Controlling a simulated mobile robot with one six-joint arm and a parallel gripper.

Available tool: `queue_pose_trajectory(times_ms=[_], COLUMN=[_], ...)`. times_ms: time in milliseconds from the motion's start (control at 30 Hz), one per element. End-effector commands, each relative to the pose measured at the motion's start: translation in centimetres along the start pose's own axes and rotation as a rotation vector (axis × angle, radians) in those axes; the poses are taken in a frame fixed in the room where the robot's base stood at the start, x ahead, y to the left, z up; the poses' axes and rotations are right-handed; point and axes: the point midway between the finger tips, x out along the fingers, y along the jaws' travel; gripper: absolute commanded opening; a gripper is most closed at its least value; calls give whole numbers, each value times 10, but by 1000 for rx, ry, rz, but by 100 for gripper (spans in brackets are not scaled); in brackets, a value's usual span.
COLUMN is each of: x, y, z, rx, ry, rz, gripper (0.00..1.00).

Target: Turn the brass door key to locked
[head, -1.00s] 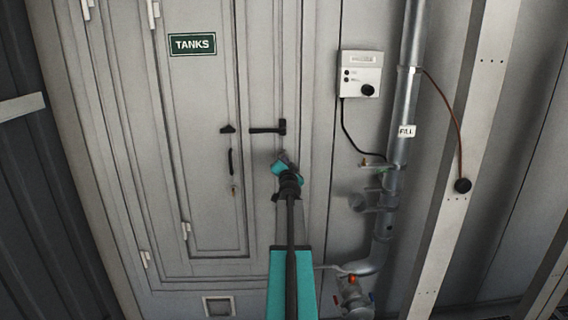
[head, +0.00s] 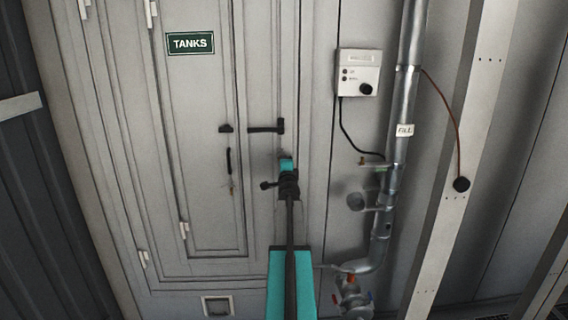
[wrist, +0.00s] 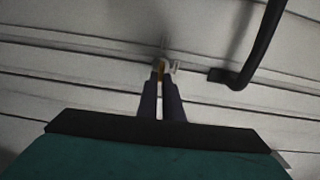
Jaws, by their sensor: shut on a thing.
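My gripper (wrist: 162,73) is shut on the key in the wrist view, with the fingertips close to the door face. The fingertips hide most of the key, and I cannot tell which way it is turned. The grey door (head: 205,100) carries a green TANKS sign (head: 191,43) and looks closed.
A black lever (head: 267,129) is above my wrist. A grey control box (head: 358,72) and metal pipework (head: 391,180) are to the right.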

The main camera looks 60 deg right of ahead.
Motion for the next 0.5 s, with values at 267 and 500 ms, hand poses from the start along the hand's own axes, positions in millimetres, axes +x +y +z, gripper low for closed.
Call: queue_pose_trajectory(times_ms=[267,500], x=[1,1], y=[-7,-7], z=[2,2], rx=[48,48], ry=[0,-1], rz=[-8,-8], gripper=[0,0])
